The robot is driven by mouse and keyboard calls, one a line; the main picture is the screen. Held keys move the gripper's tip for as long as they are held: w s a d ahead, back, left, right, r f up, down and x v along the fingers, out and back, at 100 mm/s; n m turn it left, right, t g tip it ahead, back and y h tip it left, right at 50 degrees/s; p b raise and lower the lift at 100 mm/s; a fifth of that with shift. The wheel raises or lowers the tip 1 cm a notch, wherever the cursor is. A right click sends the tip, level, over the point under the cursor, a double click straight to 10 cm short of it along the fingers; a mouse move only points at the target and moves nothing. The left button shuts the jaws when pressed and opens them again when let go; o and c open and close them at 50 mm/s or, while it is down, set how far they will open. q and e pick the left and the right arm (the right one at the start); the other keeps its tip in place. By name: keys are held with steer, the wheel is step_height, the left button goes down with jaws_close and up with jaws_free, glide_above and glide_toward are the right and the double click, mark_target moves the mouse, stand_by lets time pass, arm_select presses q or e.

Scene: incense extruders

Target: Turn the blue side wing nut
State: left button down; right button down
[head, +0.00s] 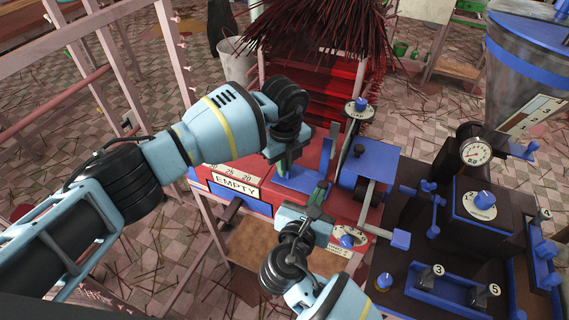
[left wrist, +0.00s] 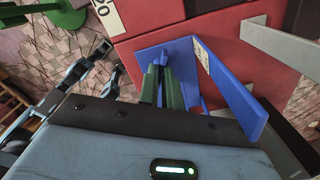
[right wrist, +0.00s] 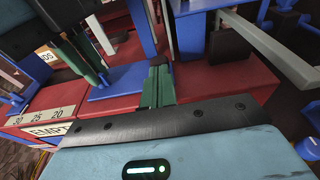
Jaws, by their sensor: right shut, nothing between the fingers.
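Small blue fittings (head: 429,187) stick out from the left side of the dark machine (head: 478,235); I cannot tell for sure which is the side wing nut. My left gripper (head: 283,163) points down over the red housing, beside an upright blue plate (left wrist: 225,90). My right gripper (head: 318,196) is shut and empty above the red housing, left of the dark machine. Its green fingers show together in the right wrist view (right wrist: 157,85).
The red housing (head: 315,150) carries a blue block (head: 371,163), a grey bar (head: 367,203) and a dial with a blue knob (head: 347,241). A pressure gauge (head: 476,152) and a hopper (head: 525,60) stand at right. A pink frame (head: 172,50) stands at left.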

stand_by(0.4)
arm_select(q)
steer(key=m, duration=0.5)
steer(key=shift+a+m, duration=0.1)
steer(key=shift+m, duration=0.2)
steer(key=m, duration=0.5)
steer(key=shift+a, duration=0.1)
steer(key=m, duration=0.4)
steer(key=shift+m, duration=2.1)
steer(key=c, duration=1.6)
jaws_free()
steer(key=shift+a, duration=0.1)
